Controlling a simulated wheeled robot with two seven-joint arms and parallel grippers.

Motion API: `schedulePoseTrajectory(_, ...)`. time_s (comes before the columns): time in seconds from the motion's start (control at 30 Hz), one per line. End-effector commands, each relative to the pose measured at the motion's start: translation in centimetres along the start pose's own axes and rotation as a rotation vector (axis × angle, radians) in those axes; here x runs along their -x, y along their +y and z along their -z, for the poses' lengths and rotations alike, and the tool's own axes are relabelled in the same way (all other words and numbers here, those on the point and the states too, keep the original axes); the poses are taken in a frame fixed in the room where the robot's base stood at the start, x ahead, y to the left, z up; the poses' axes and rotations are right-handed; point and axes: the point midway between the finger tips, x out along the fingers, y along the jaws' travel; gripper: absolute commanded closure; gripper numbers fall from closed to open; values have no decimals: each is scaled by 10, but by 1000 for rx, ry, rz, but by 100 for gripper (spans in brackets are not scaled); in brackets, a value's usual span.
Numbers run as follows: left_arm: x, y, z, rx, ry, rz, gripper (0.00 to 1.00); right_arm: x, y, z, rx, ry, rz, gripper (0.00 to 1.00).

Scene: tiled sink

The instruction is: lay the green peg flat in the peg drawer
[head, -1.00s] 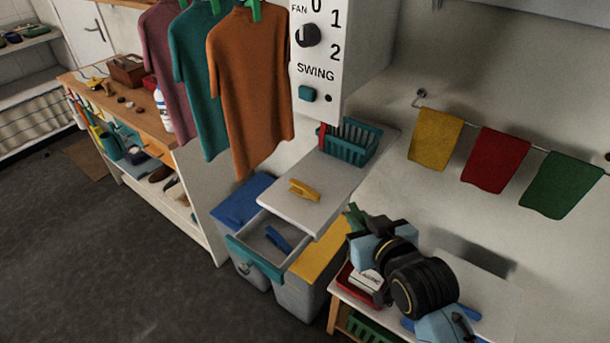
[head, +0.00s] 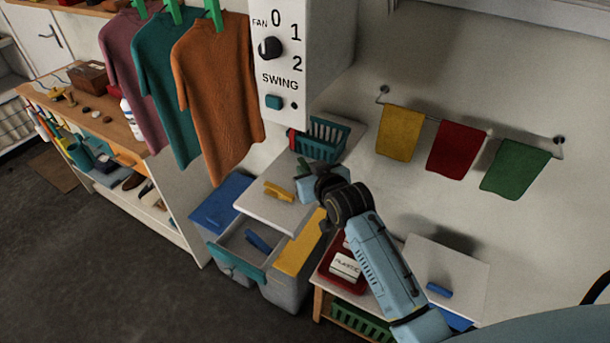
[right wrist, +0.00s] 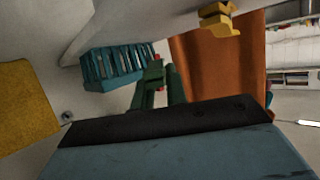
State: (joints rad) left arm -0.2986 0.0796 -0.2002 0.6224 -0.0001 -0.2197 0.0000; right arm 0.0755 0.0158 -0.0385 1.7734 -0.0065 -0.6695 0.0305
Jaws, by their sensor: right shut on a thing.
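My right gripper (head: 312,184) is shut on the green peg, in front of the white drawer unit's right edge. Only a small green tip of the green peg (head: 303,163) shows in the head view. In the right wrist view the green peg (right wrist: 146,92) sticks out beyond the dark gripper edge, with its legs apart. The peg drawer (head: 235,262) is pulled out, with a teal front. A blue peg (head: 258,242) lies inside it. The gripper is above and to the right of the drawer. My left gripper is out of view.
A yellow peg (head: 278,191) lies on the white top above the drawer. A teal basket (head: 321,138) stands behind, with something red beside it. Blue (head: 220,203) and yellow (head: 300,250) bin lids flank the drawer. Shirts (head: 217,95) hang at left. A red tray (head: 342,270) sits below my arm.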

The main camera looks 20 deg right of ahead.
Motion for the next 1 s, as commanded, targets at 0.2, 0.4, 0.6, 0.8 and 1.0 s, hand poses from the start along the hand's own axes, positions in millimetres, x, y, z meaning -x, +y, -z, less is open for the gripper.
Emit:
schedulePoseTrajectory(0.2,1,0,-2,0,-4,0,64,-17,0,4,0,-1,0,100)
schedulePoseTrajectory(0.4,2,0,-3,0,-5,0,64,-27,0,-22,0,-5,0,100)
schedulePoseTrajectory(0.6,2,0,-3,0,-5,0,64,-29,0,-27,0,-1,0,100)
schedulePoseTrajectory(0.8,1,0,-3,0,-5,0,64,-30,0,-28,0,-1,0,100)
schedulePoseTrajectory(1.0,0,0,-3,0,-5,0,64,-30,0,-30,0,-1,0,69)
